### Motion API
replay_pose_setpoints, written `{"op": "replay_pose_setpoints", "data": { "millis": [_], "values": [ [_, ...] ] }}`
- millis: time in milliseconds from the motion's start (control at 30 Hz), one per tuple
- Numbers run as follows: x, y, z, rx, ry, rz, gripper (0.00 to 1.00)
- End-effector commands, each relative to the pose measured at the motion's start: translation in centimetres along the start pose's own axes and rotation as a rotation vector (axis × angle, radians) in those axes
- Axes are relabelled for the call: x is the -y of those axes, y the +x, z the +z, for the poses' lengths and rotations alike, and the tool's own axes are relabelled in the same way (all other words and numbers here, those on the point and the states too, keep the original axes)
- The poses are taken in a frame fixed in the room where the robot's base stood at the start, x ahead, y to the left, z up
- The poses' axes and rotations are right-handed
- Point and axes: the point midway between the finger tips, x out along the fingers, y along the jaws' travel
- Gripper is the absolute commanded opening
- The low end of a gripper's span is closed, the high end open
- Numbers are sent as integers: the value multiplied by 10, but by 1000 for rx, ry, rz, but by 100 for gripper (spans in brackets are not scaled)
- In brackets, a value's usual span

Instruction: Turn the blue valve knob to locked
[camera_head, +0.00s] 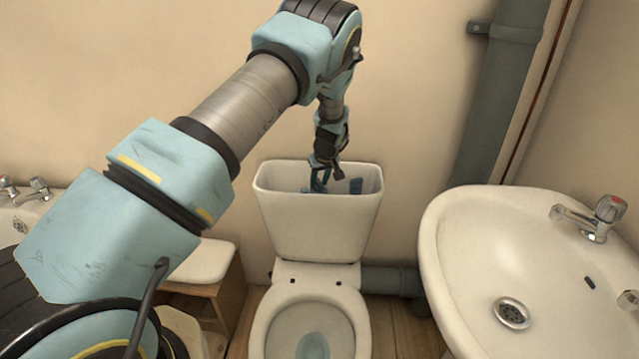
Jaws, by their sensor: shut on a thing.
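The white toilet cistern (318,228) stands against the wall with its top open. My gripper (325,170) reaches down into the opening from above. It is shut on a blue part (320,181) just inside the cistern, which appears to be the blue valve knob. The jaws partly cover this part, and its lower portion is dim inside the cistern. Its turned position cannot be read.
The toilet bowl (262,325) is open below the cistern. A white washbasin (455,235) with taps (597,218) stands at the right. A grey pipe (497,100) runs up the wall. A wooden stool (232,285) with a white top is left of the toilet. A bath tap (38,188) shows far left.

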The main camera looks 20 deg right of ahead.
Motion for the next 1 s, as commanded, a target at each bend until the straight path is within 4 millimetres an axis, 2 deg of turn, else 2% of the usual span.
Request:
{"op": "replay_pose_setpoints", "data": {
  "millis": [500, 1000],
  "values": [
    [2, 0, -2, -3, 322, 137, 0],
    [2, 0, -2, -3, 422, 176, 0]
  ]
}}
